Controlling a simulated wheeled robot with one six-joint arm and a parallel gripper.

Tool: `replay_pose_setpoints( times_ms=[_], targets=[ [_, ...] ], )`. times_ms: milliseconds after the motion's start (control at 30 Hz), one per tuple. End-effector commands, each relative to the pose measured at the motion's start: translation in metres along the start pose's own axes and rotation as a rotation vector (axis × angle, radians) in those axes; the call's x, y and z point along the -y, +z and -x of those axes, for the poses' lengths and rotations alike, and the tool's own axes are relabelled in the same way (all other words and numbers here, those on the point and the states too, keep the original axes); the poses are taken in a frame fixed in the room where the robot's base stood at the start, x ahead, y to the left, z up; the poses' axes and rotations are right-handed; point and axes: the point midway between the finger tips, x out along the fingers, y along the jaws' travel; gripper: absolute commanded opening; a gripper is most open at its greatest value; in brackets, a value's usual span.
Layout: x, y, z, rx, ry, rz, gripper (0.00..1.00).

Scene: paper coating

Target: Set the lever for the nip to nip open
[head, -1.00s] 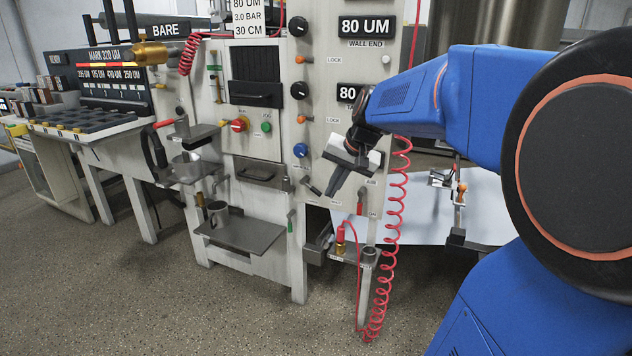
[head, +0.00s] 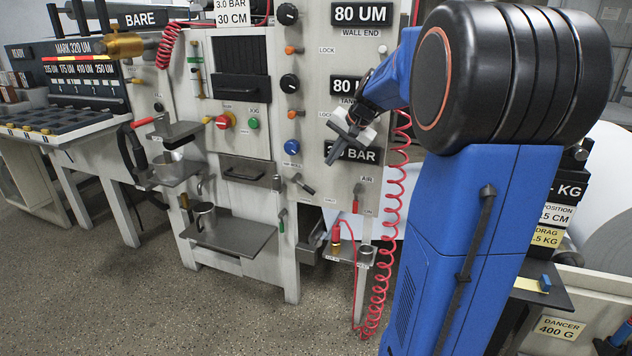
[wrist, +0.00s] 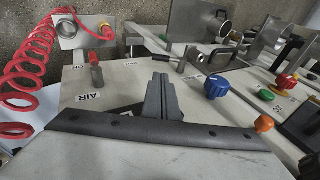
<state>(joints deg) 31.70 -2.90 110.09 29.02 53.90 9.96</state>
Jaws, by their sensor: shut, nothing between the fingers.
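The nip lever (head: 303,184) is a short metal lever with a dark grip on the pale machine panel, below the blue knob (head: 292,147). It slants down to the right in the head view. In the wrist view the lever (wrist: 168,59) lies just beyond my fingertips, with a small label by it too blurred to read. My gripper (head: 333,154) is shut and empty, in front of the panel, above and right of the lever. In the wrist view my gripper (wrist: 160,78) points towards the lever and appears apart from it.
The red AIR lever (head: 357,195) is right of the nip lever. A red coiled hose (head: 390,230) hangs on the right. The red knob (head: 223,121) and green button (head: 253,124) are left. A shelf (head: 235,236) with a metal cup juts out below left.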

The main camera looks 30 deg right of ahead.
Motion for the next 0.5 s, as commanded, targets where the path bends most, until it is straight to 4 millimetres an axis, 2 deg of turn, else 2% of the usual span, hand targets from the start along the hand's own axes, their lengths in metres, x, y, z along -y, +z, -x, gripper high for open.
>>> replay_pose_setpoints(
  times_ms=[167, 500],
  targets=[
    [0.000, 0.001, -0.013, 0.004, 0.001, -0.001, 0.00],
    [-0.001, 0.001, -0.070, 0.004, 0.002, 0.000, 0.00]
  ],
)
